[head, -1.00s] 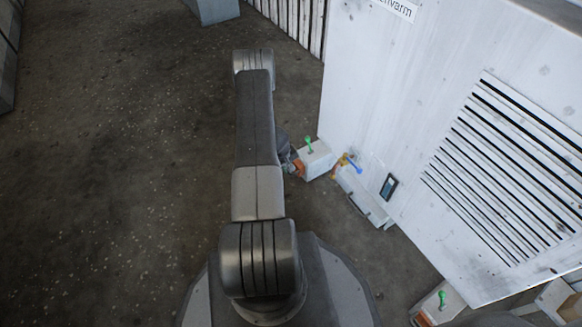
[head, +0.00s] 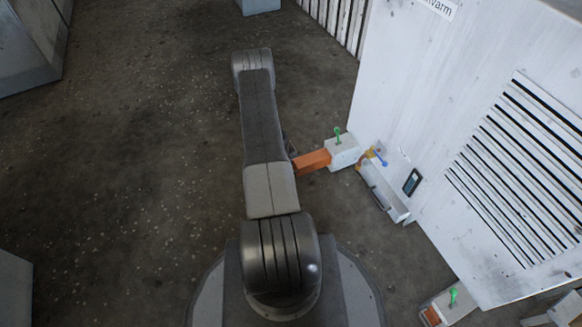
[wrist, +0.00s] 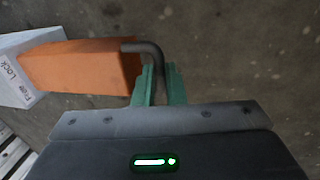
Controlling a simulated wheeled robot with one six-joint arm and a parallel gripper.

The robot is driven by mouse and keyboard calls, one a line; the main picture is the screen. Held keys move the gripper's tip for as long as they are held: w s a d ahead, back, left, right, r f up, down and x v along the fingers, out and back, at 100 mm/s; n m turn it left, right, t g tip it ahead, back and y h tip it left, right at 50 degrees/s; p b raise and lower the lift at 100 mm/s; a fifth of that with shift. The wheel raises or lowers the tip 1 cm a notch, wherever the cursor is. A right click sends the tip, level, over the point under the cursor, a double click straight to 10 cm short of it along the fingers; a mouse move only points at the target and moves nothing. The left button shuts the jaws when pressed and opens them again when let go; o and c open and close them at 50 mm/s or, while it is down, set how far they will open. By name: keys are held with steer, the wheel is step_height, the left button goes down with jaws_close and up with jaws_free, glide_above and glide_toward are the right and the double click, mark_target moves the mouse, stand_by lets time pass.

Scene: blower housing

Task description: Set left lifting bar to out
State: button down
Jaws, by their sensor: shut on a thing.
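The left lifting bar is an orange bar (head: 311,161) that sticks out of a white socket block (head: 343,153) at the foot of the housing. A green-topped lever (head: 338,134) stands upright on the block. In the wrist view the orange bar (wrist: 82,67) reaches from the white block (wrist: 16,76), marked Lock and Free, and ends in a dark bent handle (wrist: 143,48). My gripper (wrist: 160,84) has its green fingers shut on this handle. In the head view my arm hides the gripper and the bar's outer end.
The white housing (head: 450,130) with its slatted vent fills the right. A blue-handled valve (head: 380,157) and a white tray-like ledge (head: 385,195) sit beside the block. Another block with a green lever (head: 453,295) is at lower right. The floor to the left is open.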

steer(key=shift+s+a, duration=0.1)
steer(key=shift+a, duration=0.05)
steer(key=c, duration=1.5)
jaws_free()
steer(key=shift+a, duration=0.2)
steer(key=r+p, duration=0.1)
steer(key=r, duration=0.3)
steer(key=a+r+p, duration=0.1)
steer(key=r+p, duration=0.1)
steer(key=r, duration=0.3)
steer(key=s+a+r+p, duration=0.1)
steer(key=r, duration=0.3)
steer(key=shift+a+r, duration=0.2)
steer(key=shift+r, duration=0.05)
steer(key=shift+w+d+f+b, duration=0.25)
steer(key=shift+d+f+b, duration=0.35)
steer(key=shift+f, duration=1.65)
steer(key=shift+w+d+f+b, duration=0.2)
steer(key=shift+d+f+b, duration=0.45)
steer(key=shift+f, duration=1.6)
steer(key=shift+w+d+f+b, duration=0.25)
steer(key=shift+d+f+b, duration=0.35)
steer(key=shift+f, duration=1.65)
